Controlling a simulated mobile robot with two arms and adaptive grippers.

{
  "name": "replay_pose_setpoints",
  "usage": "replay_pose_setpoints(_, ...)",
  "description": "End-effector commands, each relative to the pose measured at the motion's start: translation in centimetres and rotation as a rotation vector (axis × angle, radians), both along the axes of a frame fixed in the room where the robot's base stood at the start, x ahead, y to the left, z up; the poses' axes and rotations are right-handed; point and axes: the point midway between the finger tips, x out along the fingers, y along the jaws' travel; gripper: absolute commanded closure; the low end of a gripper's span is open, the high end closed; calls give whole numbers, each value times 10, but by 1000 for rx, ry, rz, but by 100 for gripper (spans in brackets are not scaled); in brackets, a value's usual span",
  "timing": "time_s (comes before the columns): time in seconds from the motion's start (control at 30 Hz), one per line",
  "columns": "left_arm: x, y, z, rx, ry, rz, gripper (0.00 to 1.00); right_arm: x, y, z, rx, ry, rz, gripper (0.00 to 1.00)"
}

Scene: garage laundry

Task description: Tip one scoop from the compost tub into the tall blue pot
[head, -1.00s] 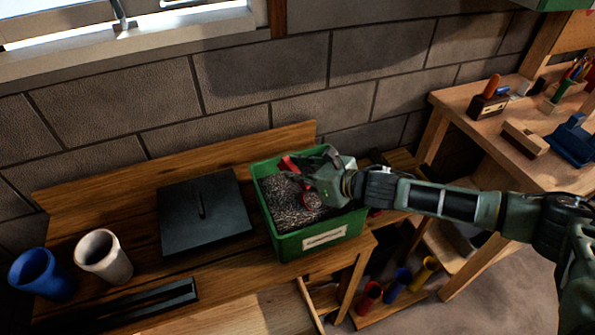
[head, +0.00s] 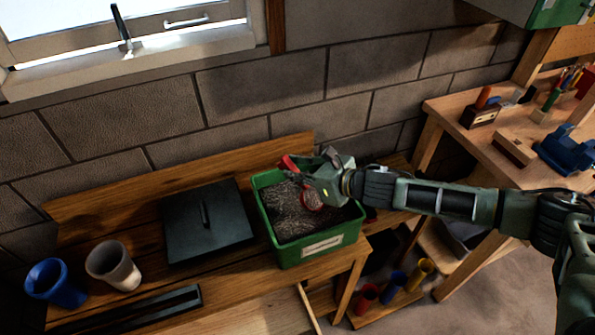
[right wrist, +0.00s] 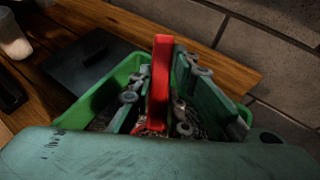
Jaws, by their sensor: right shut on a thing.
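The green compost tub (head: 318,245) stands at the right end of the wooden bench, filled with dark, crumbly compost (head: 290,213). My right gripper (head: 308,170) is over the tub and shut on a red scoop (head: 288,163). In the right wrist view the scoop's red handle (right wrist: 160,80) stands up between the fingers. The scoop's lower end is at the compost; I cannot tell how deep it sits or how full it is. The tall blue pot (head: 55,285) stands upright at the bench's left end. My left gripper is not in view.
A white pot (head: 112,266) stands just right of the blue pot. A flat black lid (head: 207,225) lies between the pots and the tub. A black slotted tray (head: 130,312) lies along the front edge. A block wall (head: 240,95) rises behind.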

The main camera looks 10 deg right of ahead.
Motion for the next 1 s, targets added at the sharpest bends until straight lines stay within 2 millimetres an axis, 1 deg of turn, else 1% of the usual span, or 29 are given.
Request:
replay_pose_setpoints(0.03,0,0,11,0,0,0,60,0,0,11,-1,-2,1,100)
replay_pose_setpoints(0.63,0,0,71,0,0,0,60,1,1,68,0,-4,2,100)
replay_pose_setpoints(0.83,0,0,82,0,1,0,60,0,1,85,1,-3,2,100)
replay_pose_setpoints(1.0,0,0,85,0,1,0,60,1,1,90,2,-3,1,100)
